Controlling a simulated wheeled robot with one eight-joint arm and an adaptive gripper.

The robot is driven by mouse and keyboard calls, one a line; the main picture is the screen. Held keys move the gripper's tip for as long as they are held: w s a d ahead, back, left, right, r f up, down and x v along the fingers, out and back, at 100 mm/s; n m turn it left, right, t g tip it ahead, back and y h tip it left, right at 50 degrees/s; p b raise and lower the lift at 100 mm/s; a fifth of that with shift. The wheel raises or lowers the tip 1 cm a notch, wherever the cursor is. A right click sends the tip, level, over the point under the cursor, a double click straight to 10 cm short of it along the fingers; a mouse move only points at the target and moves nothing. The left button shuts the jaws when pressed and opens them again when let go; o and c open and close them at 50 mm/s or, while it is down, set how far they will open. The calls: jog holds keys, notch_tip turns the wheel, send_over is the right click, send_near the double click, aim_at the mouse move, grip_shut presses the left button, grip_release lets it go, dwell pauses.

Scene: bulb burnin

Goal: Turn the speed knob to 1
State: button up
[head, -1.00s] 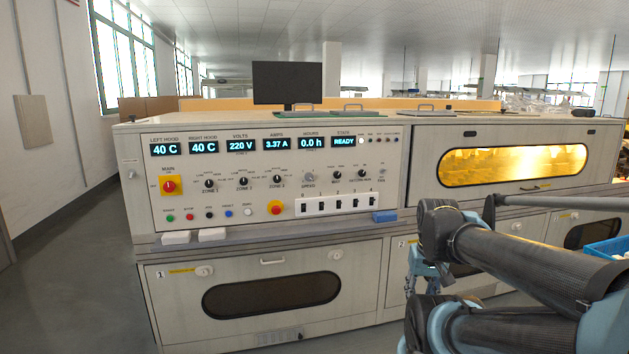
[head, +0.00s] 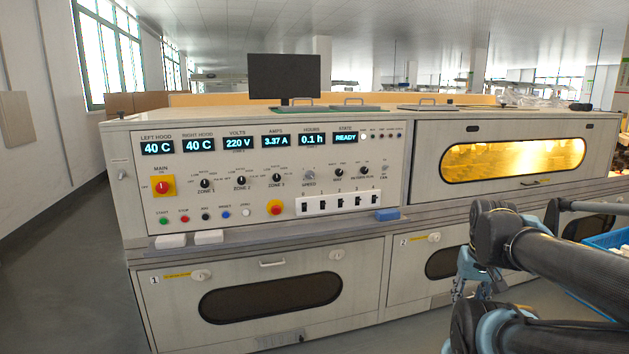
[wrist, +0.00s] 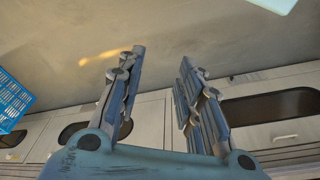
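The speed knob (head: 308,176) is a grey round knob in the middle of the machine's control panel, with the label SPEED under it. It is too small in the head view to read its setting. My gripper shows in the wrist view (wrist: 160,70) with its two fingers spread apart and nothing between them. In the head view my arm is folded at the lower right, well to the right of the knob and not touching the panel.
Zone knobs (head: 240,181) sit left of the speed knob, with a row of switches (head: 339,202) below and a red button (head: 276,208) at lower left. A blue block (head: 387,215) and white blocks (head: 209,237) lie on the ledge. Open floor lies to the left.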

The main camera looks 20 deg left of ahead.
jog(key=o, duration=0.3)
jog(key=shift+s+r, duration=0.15)
jog(key=shift+s, duration=0.05)
jog(key=w+a+r+m+t+y, duration=0.35)
jog(key=w+a+r+m, duration=0.35)
jog(key=a, duration=0.5)
jog(key=w+a+r+m+t+y, duration=0.3)
jog(key=w+a+r+m+y, duration=0.25)
jog(key=w+a, duration=0.6)
jog(key=w+a+r+m+t+y, duration=0.3)
jog(key=w+a+r+m+t, duration=0.25)
jog(key=a, duration=0.75)
jog(key=m+t+h, duration=0.1)
jog(key=m+h, duration=0.2)
jog(key=m, duration=0.9)
send_near(310, 176)
jog(key=x, duration=0.8)
jog(key=shift+w+a, duration=0.1)
jog(key=shift+w, duration=0.3)
jog(key=c, duration=1.1)
